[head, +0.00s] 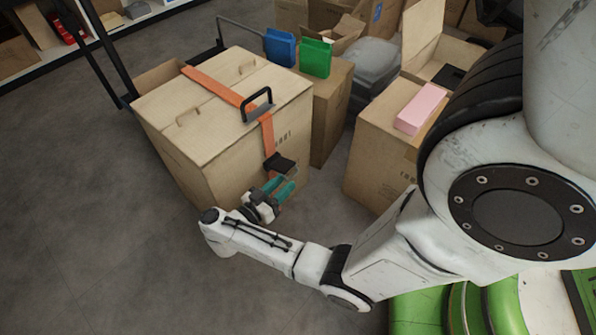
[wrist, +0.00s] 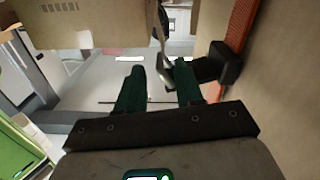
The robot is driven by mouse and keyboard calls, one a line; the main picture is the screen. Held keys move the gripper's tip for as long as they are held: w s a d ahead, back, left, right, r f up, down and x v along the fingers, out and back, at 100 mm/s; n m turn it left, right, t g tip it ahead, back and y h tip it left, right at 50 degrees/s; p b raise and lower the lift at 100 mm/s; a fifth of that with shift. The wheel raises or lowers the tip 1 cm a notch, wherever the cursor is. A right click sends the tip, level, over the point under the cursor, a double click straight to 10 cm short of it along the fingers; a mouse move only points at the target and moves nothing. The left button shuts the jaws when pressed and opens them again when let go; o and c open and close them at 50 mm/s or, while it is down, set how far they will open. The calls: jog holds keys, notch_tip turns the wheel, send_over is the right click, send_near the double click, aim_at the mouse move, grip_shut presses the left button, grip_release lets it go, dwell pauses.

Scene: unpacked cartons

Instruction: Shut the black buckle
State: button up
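A large closed carton (head: 215,130) stands on the floor with an orange strap (head: 267,135) running over its top and down its front side. The black buckle (head: 279,163) sits on the strap low on that side. Its flap sticks out from the carton, so it looks open. In the wrist view the buckle (wrist: 226,62) is at the right, and its flap reaches left to the right fingertip; I cannot tell if they touch. My gripper (wrist: 158,78) has two teal fingers spread apart with nothing between them. In the head view my gripper (head: 278,186) is just below the buckle.
A black loop handle (head: 257,104) stands up from the strap at the carton's top edge. A carton with blue (head: 280,46) and green (head: 315,58) items stands behind. Another carton with a pink box (head: 421,108) is at right. Bare floor (head: 110,240) lies left.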

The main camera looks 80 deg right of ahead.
aim_at(296, 174)
jog(key=b+x, duration=0.1)
jog(key=x, duration=0.5)
jog(key=shift+s+d, duration=0.15)
jog(key=shift+d, duration=0.05)
jog(key=shift+c, duration=0.4)
jog(key=c, duration=0.6)
jog(key=shift+s, duration=0.15)
